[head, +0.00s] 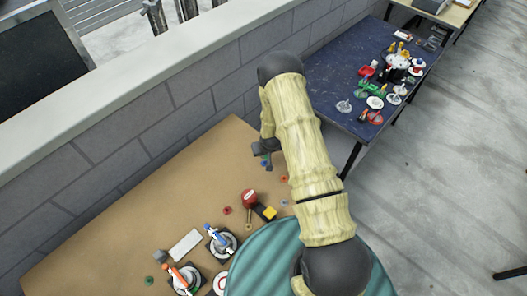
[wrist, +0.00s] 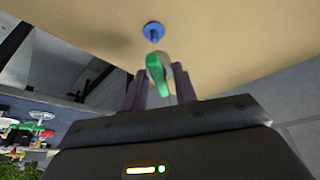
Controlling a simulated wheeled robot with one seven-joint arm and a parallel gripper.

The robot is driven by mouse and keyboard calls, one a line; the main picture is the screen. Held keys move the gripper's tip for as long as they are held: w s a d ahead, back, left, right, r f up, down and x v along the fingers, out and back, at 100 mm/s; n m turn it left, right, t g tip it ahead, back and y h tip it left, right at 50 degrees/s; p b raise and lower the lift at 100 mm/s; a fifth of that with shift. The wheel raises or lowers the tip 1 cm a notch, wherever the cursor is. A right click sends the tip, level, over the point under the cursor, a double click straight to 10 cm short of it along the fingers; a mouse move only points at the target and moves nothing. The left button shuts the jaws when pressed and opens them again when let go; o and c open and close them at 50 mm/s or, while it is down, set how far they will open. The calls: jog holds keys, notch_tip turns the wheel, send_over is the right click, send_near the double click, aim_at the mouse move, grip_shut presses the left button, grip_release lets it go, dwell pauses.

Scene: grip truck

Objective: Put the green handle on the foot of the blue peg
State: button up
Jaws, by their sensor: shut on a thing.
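My gripper (wrist: 160,80) is shut on the green handle (wrist: 159,75), which shows between the two dark fingers in the wrist view. The handle's far end looks pale. The blue peg (wrist: 154,31) lies just beyond it, with a round blue disc against the tan table and a short stem towards the handle. A small gap seems to show between stem and handle. In the head view my gripper (head: 265,148) is over the table's wall side, and the small parts under it are too small to tell apart.
The tan table (head: 130,205) holds a red round thing with a yellow-black block (head: 265,211), a white plate (head: 185,245) and tool stands (head: 220,242) near its front. A brick wall (head: 130,130) runs along its back. A dark blue table (head: 335,75) stands at the right.

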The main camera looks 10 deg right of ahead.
aim_at(265, 162)
jog(key=shift+w, duration=0.1)
dwell(0.3)
jog(key=shift+d+f+b, duration=0.1)
jog(key=shift+f+b, duration=0.75)
jog(key=shift+f, duration=0.4)
jog(key=shift+r+b, duration=0.1)
jog(key=shift+b, duration=0.2)
dwell(0.4)
jog(key=shift+f+b, duration=1.05)
jog(key=shift+b, duration=0.1)
dwell(1.0)
jog(key=shift+f, duration=0.15)
jog(key=shift+s+f+b, duration=0.1)
jog(key=shift+s+b, duration=0.15)
jog(key=shift+b, duration=0.1)
jog(key=shift+f+b, duration=0.2)
jog(key=shift+b, duration=0.1)
dwell(0.6)
